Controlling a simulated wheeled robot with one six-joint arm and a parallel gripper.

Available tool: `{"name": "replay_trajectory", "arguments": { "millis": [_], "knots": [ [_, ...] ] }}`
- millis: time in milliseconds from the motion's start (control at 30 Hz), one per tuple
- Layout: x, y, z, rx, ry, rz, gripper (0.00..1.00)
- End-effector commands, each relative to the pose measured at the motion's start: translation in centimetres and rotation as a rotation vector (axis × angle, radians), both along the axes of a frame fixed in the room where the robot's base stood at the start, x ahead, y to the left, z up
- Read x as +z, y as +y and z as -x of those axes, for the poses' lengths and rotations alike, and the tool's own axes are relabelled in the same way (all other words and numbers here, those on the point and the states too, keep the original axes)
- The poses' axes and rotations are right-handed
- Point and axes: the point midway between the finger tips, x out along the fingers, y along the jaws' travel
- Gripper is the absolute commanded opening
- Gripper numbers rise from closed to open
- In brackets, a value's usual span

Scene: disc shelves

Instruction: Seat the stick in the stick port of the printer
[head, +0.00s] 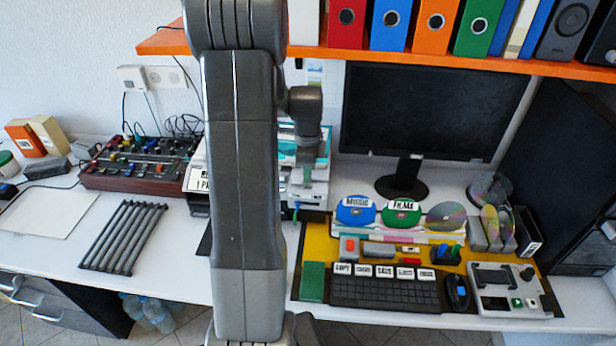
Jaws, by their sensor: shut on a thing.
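The printer (322,150) is a pale unit with teal parts at the back of the desk, mostly hidden behind my arm. My gripper (306,168) points down in front of it, small in the picture. It is shut on the stick (307,177), of which only a small greenish piece shows at the fingertips. The stick port cannot be made out, and I cannot tell whether the stick touches the printer.
A keyboard (384,294), mouse (457,292) and grey device (508,290) lie at front right. Discs stand in a rack (385,232) below the monitor (432,110). An orange shelf (450,60) overhangs. A mixer (140,165) and black grille (123,237) are left.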

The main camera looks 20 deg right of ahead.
Motion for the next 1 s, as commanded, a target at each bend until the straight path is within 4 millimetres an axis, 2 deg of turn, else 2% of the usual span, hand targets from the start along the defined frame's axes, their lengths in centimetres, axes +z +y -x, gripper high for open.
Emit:
{"name": "replay_trajectory", "arguments": {
  "millis": [100, 333, 733, 767, 800, 1000],
  "knots": [
    [0.1, -0.4, -0.9, 0.0, 0.0, 0.0, 0.0],
    [-3.3, -0.4, -0.7, 0.0, 0.003, -0.001, 0.0],
    [-4.1, -0.4, -0.7, 0.0, 0.0, 0.0, 0.0],
    [-3.9, -0.4, -0.7, 0.0, 0.0, 0.0, 0.14],
    [-3.9, -0.4, -0.7, 0.0, 0.0, 0.0, 0.17],
    [-3.8, -0.4, -0.7, 0.0, 0.0, 0.0, 0.17]
  ]
}}
